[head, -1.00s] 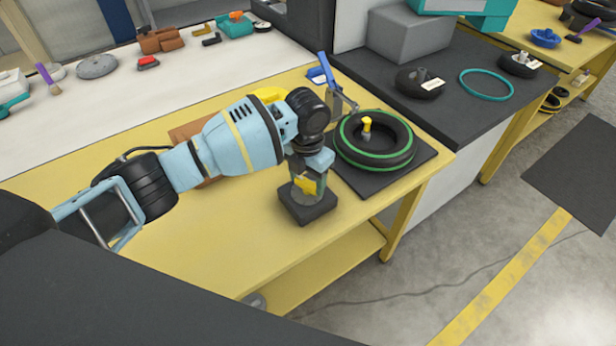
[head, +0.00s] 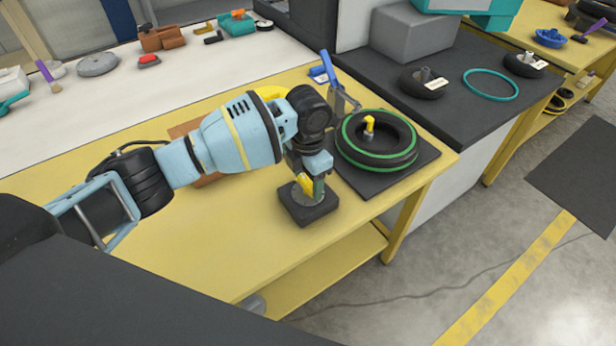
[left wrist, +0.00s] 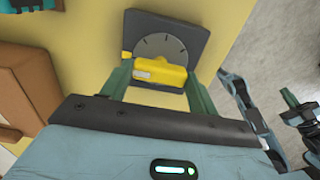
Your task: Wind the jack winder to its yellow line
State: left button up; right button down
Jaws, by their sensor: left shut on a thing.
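The jack winder has a dark square base (head: 310,207) near the front edge of the yellow bench. In the left wrist view its base (left wrist: 194,32) carries a round grey dial (left wrist: 170,46) with dark tick marks and a yellow handle (left wrist: 158,72) across it. My left gripper (head: 308,186) points down over the winder. Its green fingers stand on either side of the handle, shut on it. A small yellow mark (left wrist: 127,55) shows at the dial's left edge; I cannot tell whether it is the yellow line. Blue and dark-green parts, perhaps my right arm, show at the wrist view's right edge.
A black tyre with a green ring (head: 352,152) lies on a dark mat just right of the winder. A blue-handled tool (head: 326,72) stands behind it. A brown block (head: 185,130) lies behind my left arm. The bench's front left is clear.

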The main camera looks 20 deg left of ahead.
aim_at(308, 182)
pick_arm(q)
jog(key=shift+r, duration=0.1)
jog(key=o, duration=1)
notch_tip(308, 182, up, 8)
jog(key=shift+f, duration=0.15)
